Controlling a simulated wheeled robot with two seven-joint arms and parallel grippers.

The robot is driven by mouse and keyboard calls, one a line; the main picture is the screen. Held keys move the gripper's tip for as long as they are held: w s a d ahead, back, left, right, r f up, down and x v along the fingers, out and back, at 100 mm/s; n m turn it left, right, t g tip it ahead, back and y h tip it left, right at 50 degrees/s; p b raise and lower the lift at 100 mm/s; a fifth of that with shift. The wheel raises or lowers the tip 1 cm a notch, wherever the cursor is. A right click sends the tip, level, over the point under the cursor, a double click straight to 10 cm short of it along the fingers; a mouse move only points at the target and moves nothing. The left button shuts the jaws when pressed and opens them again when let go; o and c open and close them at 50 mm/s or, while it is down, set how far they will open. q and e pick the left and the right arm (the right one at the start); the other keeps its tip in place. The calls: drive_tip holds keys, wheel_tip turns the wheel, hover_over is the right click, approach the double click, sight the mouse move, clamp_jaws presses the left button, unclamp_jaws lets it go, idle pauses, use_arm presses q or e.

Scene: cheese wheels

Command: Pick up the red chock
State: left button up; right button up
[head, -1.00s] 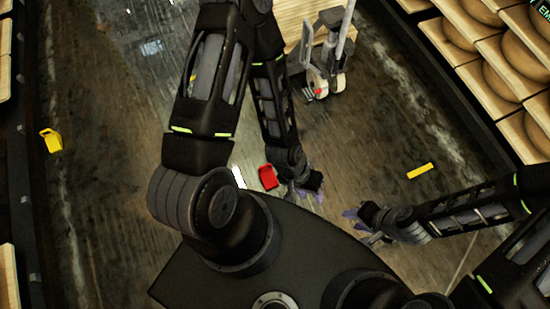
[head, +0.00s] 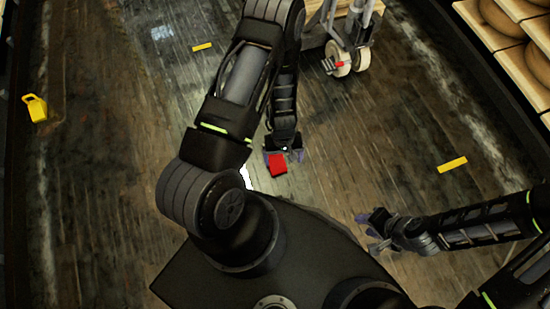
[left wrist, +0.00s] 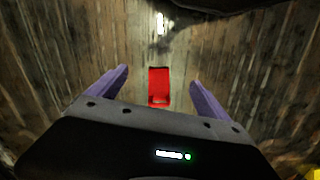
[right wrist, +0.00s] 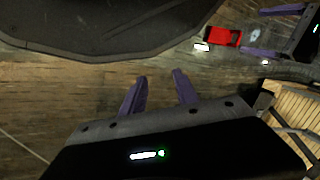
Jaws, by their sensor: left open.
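The red chock (head: 278,165) lies on the wooden floor in front of my base in the head view. In the left wrist view the red chock (left wrist: 159,86) sits midway between the fingers, beyond their tips. My left gripper (left wrist: 159,76) is open and empty, pointing down above the chock; in the head view the left gripper (head: 283,155) is right at the chock. My right gripper (right wrist: 158,76) is open with nothing between its purple fingers. The chock (right wrist: 222,37) also shows at the top of the right wrist view, apart from the right gripper.
A wheeled cart (head: 345,50) with pale wheels stands beyond my left arm. A yellow sign-like object (head: 35,107) is at the far left. Shelves of cheese wheels (head: 508,48) line the right. Floor around the chock is clear.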

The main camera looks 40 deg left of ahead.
sight(275, 157)
use_arm(q)
drive_tip(key=w+a+f+n+b, duration=0.1)
drive_tip(key=a+f+b, duration=0.1)
drive_tip(key=f, duration=0.2)
drive_tip(key=w+a+f+b, duration=0.2)
drive_tip(key=f+b, duration=0.1)
drive_tip(key=f, duration=0.2)
drive_tip(key=w+a+f+n+b, duration=0.1)
drive_tip(key=w+a+f+b, duration=0.1)
drive_tip(key=a+f+b, duration=0.1)
drive_tip(key=shift+w+f+n+y, duration=0.25)
drive_tip(key=shift+f+n+y, duration=0.05)
drive_tip(key=shift+f, duration=0.4)
drive_tip(key=shift+w+a+f+b, duration=0.15)
drive_tip(key=shift+w+a+b, duration=0.1)
drive_tip(key=shift+b, duration=0.2)
drive_tip(key=shift+w+a, duration=0.1)
use_arm(e)
wheel_tip(275, 157, down, 12)
drive_tip(key=w, duration=0.1)
drive_tip(key=shift+d+f, duration=0.15)
drive_tip(key=shift+d, duration=0.15)
use_arm(q)
drive_tip(key=shift+f+b, duration=0.5)
drive_tip(key=shift+f, duration=0.75)
use_arm(e)
drive_tip(key=shift+f, duration=0.65)
